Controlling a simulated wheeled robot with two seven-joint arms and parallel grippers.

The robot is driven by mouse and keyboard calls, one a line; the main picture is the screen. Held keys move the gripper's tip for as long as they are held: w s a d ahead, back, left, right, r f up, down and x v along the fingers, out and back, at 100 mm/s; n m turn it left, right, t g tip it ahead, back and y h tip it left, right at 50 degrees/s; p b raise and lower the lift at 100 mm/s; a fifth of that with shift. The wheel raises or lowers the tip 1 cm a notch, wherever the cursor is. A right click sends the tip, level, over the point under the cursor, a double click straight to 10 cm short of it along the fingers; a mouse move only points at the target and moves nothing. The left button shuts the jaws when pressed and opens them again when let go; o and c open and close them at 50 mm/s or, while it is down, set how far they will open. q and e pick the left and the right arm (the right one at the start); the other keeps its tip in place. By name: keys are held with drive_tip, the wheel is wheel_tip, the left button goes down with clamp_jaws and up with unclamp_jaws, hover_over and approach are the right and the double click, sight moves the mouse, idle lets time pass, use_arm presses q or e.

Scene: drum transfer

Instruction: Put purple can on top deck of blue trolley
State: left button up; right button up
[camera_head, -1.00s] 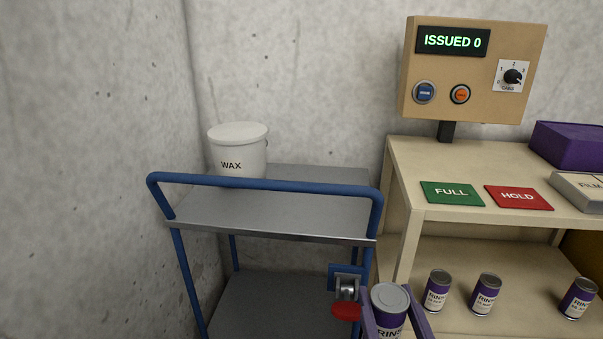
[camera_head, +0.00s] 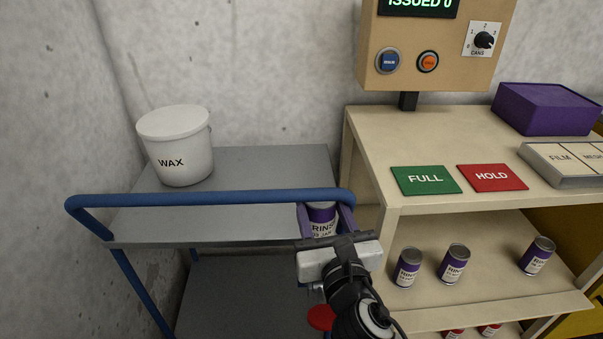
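The purple can (camera_head: 322,219), labelled RINSE, is between the fingers of my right gripper (camera_head: 324,222), which is shut on it. The can is roughly upright at the right front corner of the blue trolley's (camera_head: 240,221) grey top deck. The trolley's blue handle bar crosses the view at the can's top, hiding its lid. I cannot tell whether the can touches the deck. My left gripper is not in view.
A white WAX bucket (camera_head: 178,146) stands on the deck's back left. The rest of the deck is clear. The beige bench (camera_head: 440,142) is close on the right, with several purple cans, including one here (camera_head: 408,267), on its lower shelf. Concrete walls lie behind and left.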

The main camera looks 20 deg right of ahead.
drive_tip(key=w+d, duration=0.1)
drive_tip(key=w, duration=0.8)
drive_tip(key=shift+w+d+f+b, duration=0.2)
drive_tip(key=shift+w+f+b, duration=0.05)
drive_tip(key=shift+w+b, duration=0.2)
drive_tip(key=shift+f, duration=0.15)
drive_tip(key=o, duration=1.3)
